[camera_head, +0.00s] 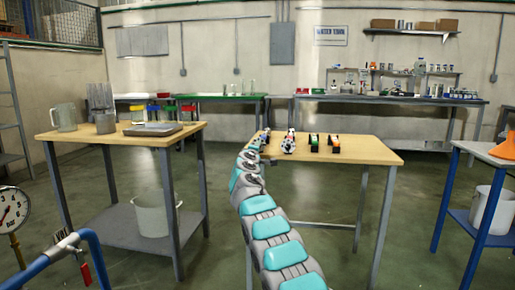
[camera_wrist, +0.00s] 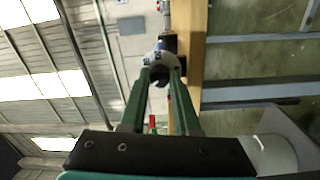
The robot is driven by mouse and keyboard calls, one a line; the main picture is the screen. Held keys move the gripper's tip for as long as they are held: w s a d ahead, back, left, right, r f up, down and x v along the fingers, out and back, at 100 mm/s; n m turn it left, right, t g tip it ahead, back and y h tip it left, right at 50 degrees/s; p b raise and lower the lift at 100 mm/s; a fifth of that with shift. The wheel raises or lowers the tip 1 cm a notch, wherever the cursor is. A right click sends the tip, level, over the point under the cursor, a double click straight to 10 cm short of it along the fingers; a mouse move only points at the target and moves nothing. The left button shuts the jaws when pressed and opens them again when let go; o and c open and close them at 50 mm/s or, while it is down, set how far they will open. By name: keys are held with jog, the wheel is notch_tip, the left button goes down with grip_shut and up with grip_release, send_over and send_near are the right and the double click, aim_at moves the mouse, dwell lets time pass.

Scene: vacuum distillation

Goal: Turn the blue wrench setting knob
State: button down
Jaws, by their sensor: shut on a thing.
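My gripper (camera_wrist: 160,73) shows in the wrist view with its two green fingers closing in on either side of a round pale grey knob (camera_wrist: 159,58) with small bluish marks. The fingertips appear to touch its sides, and a dark opening shows between them. The knob is at the edge of the wooden table (camera_head: 365,150). In the head view my arm reaches to the table's left end, where a small device with a bluish part (camera_head: 265,134) sits by my gripper. My arm and the small size hide most of it.
A left table (camera_head: 120,137) holds beakers and a flat instrument. The table's right part is clear.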

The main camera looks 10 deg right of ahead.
jog(key=shift+n, duration=0.9)
jog(key=c, duration=0.6)
grip_release()
jog(key=shift+c, duration=0.2)
jog(key=shift+s, duration=0.15)
jog(key=b+v, duration=0.4)
jog(key=v, duration=0.3)
jog(key=shift+s+a, duration=0.2)
